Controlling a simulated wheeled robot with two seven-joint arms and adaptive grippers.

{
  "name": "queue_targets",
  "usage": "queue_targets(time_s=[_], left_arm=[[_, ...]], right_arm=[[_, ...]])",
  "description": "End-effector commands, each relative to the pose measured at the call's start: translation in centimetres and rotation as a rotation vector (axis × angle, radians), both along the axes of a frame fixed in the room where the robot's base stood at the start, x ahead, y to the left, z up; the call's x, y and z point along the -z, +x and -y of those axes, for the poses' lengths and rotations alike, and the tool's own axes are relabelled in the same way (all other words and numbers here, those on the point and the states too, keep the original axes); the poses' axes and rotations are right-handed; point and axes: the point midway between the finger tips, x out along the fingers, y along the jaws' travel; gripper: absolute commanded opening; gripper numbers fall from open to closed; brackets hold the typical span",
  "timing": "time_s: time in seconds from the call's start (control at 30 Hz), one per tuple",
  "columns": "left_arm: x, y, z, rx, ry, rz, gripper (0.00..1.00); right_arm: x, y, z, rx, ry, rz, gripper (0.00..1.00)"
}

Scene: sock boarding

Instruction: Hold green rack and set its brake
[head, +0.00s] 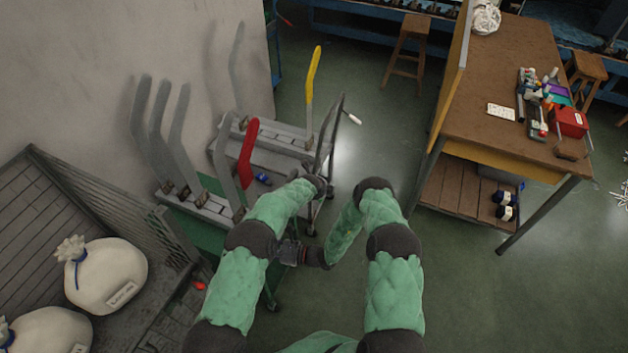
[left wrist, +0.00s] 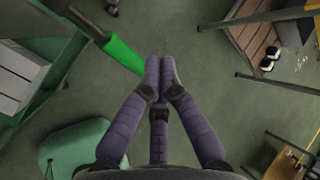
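The green rack (head: 205,242) stands left of my arms, with upright grey foot-shaped boards on it. Its brake cannot be made out. My left gripper (head: 316,185) is to the right of the rack. In the left wrist view its fingers (left wrist: 159,66) are together, right at the end of a bright green bar (left wrist: 122,53). I cannot tell whether the bar end is between or behind the fingertips. My right gripper (head: 291,253) is lower, at the rack's near right side. It is small and dark, so its fingers and any contact are unclear.
A grey rack (head: 262,158) with red and yellow boards stands behind, near the wall. White sacks (head: 104,275) lie in a slatted bin at left. A wooden workbench (head: 500,70) stands at right. Green floor is clear between the racks and the bench.

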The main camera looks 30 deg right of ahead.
Motion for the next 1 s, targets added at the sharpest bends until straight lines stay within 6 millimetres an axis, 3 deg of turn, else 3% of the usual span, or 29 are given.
queue_targets(time_s=[1.0], left_arm=[[-4.6, 1.9, -1.8, -0.001, 0.0, 0.0, 0.0]], right_arm=[[0.0, 0.1, 0.1, 0.001, -0.001, 0.002, 0.0]])
